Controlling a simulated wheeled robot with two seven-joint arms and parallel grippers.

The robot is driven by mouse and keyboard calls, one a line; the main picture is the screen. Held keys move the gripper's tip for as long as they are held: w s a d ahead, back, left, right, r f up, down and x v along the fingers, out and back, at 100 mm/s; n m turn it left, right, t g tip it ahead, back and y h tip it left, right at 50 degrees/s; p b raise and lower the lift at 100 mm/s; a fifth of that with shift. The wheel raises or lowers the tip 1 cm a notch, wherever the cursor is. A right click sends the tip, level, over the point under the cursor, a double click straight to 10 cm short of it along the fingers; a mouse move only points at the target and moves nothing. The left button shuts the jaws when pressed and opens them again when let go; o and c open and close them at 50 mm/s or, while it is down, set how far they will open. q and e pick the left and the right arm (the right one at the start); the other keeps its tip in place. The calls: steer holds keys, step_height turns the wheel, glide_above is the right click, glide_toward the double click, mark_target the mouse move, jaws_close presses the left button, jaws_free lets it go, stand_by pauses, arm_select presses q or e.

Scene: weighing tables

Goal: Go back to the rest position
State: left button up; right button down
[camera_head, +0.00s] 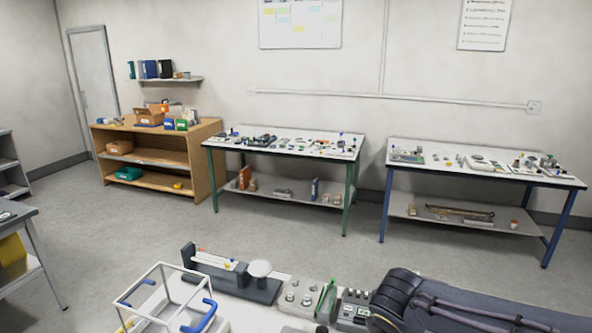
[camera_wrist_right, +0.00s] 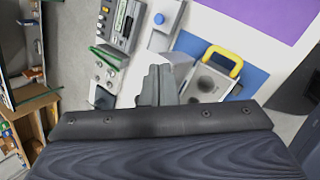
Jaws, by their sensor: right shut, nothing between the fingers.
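My right arm (camera_head: 450,305) reaches in from the lower right of the head view, low over the near table. Its fingertips are hidden there. In the right wrist view my right gripper (camera_wrist_right: 160,85) shows its grey fingers together, with nothing held. Beyond the fingers, a grey block with a yellow handle (camera_wrist_right: 224,60) shows to the right, on or beside a blue patch. A device with buttons and a display (camera_wrist_right: 122,22) shows above left. I cannot tell how far the fingers are from them. My left gripper is not in view.
Two cluttered tables and a wooden shelf (camera_head: 150,156) stand along the wall. Open floor (camera_head: 280,222) lies between.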

steer(key=s+d+f+m+y+b, duration=0.1)
steer(key=s+m+y, duration=0.2)
steer(key=s+m, duration=0.7)
steer(key=s+d+f+m+y+b, duration=0.1)
steer(key=s+f+m+y, duration=0.1)
steer(key=s+m, duration=0.8)
steer(key=shift+s+f+m+y, duration=0.25)
steer(key=shift+m+y, duration=0.25)
steer(key=shift+d, duration=0.15)
